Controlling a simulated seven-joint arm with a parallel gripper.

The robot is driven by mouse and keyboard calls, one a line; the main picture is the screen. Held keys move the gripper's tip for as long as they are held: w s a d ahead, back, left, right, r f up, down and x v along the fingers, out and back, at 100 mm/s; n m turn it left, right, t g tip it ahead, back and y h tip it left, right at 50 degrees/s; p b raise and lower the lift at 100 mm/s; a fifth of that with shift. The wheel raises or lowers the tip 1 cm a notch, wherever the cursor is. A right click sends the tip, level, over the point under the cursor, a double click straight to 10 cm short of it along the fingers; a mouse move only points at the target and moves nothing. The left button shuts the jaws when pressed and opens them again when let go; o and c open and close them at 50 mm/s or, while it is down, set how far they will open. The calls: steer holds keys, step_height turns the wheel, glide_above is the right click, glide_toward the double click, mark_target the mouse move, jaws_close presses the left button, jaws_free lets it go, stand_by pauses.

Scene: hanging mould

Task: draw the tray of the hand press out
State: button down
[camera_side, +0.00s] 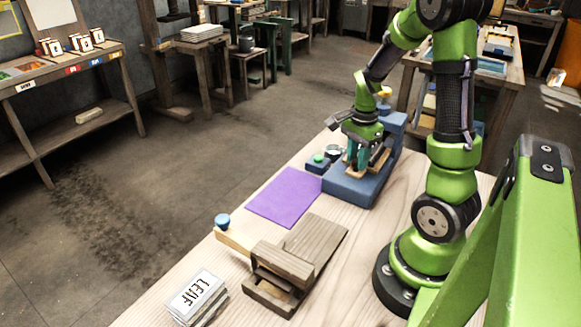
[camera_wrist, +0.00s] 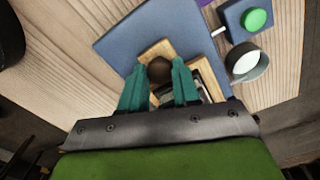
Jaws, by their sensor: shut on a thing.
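The blue hand press (camera_side: 352,190) stands at the far end of the pale wooden table, and its blue base (camera_wrist: 120,45) fills the upper left of the wrist view. Its wooden tray (camera_wrist: 153,50) lies over the base, with a round dark brown knob (camera_wrist: 159,70) on it. Tan wood of the tray also shows low in the press in the side view (camera_side: 379,164). My gripper (camera_wrist: 158,66) points down with its teal fingers either side of the knob, shut on it. In the side view my gripper (camera_side: 357,158) partly hides the tray, and the knob is hidden there.
A small blue box with a green button (camera_side: 318,159) and a round cup (camera_wrist: 246,64) stand close beside the press. A purple mat (camera_side: 286,196) lies flat nearer the camera. A wooden hinged block (camera_side: 315,240) and a LEAF block (camera_side: 197,292) stand at the near end.

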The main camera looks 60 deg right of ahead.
steer(key=a, duration=0.6)
steer(key=shift+a, duration=0.15)
steer(key=c, duration=0.8)
jaws_free()
step_height(320, 180, up, 17)
